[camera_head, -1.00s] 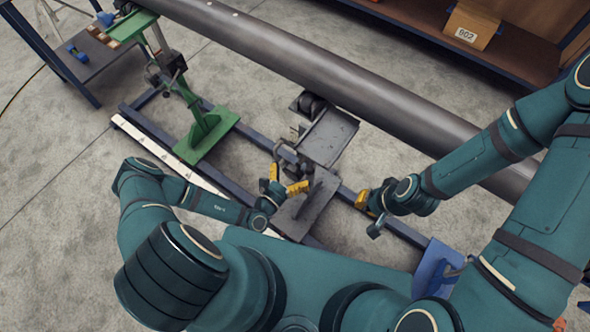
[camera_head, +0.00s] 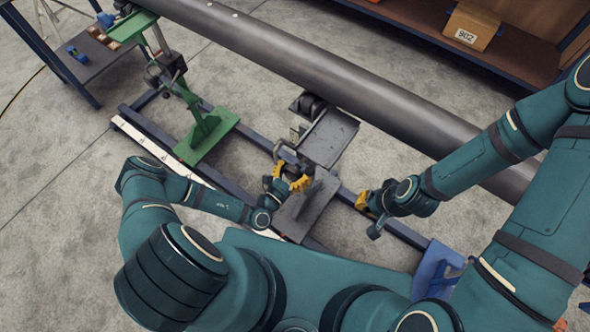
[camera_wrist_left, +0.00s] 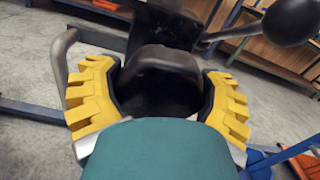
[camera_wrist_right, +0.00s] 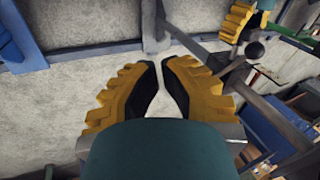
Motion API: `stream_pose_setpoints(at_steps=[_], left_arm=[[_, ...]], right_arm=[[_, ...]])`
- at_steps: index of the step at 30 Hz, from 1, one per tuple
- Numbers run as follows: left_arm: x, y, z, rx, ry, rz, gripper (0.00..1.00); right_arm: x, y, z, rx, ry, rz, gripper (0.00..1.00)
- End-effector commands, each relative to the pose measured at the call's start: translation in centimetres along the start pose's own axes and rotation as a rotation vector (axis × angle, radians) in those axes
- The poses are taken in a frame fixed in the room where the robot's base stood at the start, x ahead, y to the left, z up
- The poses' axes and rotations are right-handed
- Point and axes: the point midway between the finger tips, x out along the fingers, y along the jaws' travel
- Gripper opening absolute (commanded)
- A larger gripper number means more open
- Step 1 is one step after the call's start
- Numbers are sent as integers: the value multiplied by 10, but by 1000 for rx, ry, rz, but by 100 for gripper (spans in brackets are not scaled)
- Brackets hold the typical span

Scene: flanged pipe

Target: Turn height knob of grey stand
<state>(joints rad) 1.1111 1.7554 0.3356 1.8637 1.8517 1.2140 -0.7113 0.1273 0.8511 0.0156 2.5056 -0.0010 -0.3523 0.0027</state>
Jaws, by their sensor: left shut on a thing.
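The grey stand (camera_head: 328,140) stands under the long pipe, with a flat top plate and a dark base plate. My left gripper (camera_head: 289,177) is at the near side of the stand, above its base. In the left wrist view its yellow fingers are shut on a dark rounded knob (camera_wrist_left: 162,82), one finger on each side. In the head view the fingers largely hide the knob. My right gripper (camera_head: 364,201) hangs to the right of the stand, apart from it. In the right wrist view its fingertips (camera_wrist_right: 160,68) are close together with a narrow gap and nothing between them.
A long dark pipe (camera_head: 300,62) crosses above the stands. A green stand (camera_head: 208,135) is to the left and a blue one (camera_head: 432,270) to the lower right, along dark floor rails. A shelf with a cardboard box (camera_head: 470,25) is behind. Open floor lies at left.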

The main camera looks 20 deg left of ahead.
Motion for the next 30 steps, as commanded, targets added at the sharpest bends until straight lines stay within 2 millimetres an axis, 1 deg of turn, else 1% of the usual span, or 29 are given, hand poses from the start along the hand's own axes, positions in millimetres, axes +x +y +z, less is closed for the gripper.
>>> stream_pose_setpoints(at_steps=[5, 11, 16, 24, 30], left_arm=[[0, 0, -1, 12, 4, -1, 39], [0, -1, 1, 83, 6, -1, 39], [0, -1, 2, 197, 6, -1, 38], [-1, 0, 1, 410, 7, -1, 38], [-1, 0, 0, 542, 6, -2, 38]], right_arm=[[-2, -1, 0, 0, -1, 0, 0], [-15, -6, 1, 1, -6, 0, 0], [-32, -12, 2, 2, -12, -1, 0], [-54, -20, -9, 9, 13, 2, 0], [-66, -24, -16, 14, 26, 4, 0]])
